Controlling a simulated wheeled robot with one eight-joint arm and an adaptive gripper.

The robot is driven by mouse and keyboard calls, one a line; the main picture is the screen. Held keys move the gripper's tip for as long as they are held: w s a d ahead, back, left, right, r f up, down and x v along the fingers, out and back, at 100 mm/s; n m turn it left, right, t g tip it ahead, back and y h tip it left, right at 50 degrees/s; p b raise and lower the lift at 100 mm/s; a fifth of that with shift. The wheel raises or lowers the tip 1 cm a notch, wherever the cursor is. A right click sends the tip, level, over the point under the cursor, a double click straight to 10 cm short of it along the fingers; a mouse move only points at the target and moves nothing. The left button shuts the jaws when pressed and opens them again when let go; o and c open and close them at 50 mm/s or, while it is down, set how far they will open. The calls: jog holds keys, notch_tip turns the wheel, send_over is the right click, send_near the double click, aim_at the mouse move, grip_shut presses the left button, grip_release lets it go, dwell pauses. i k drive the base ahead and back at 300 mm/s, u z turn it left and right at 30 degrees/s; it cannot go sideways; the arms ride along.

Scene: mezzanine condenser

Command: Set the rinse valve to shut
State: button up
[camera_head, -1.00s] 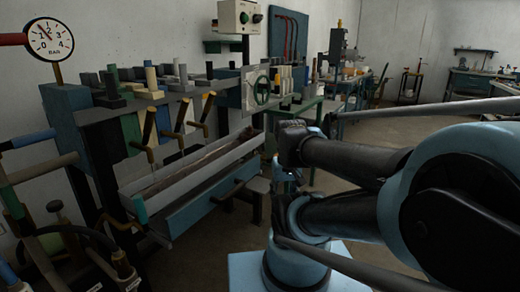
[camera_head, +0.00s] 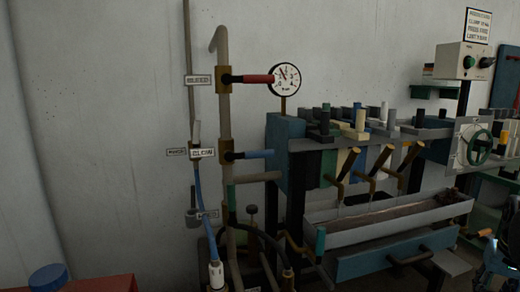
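Labelled valves sit on pipes on the wall at left. The tall pipe (camera_head: 224,118) carries a valve with a red lever (camera_head: 257,79) and a lower one with a blue lever (camera_head: 256,154); both levers point right, roughly level. A thin pipe beside it has a small grey upright lever (camera_head: 196,131) above a blue hose (camera_head: 201,195). Lower down are a green upright handle (camera_head: 231,197) and another green handle (camera_head: 320,241).
A pressure gauge (camera_head: 285,76) stands right of the red lever. A bench with brass-coloured levers (camera_head: 378,161) and a grey trough (camera_head: 390,217) fills the right. A red box (camera_head: 95,284) is at the lower left. The wall left of the pipes is bare.

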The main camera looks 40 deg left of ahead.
aim_at(197, 125)
jog(key=u, duration=1.75)
jog(key=k, duration=1)
jog(key=u, duration=0.4)
jog(key=i, duration=1)
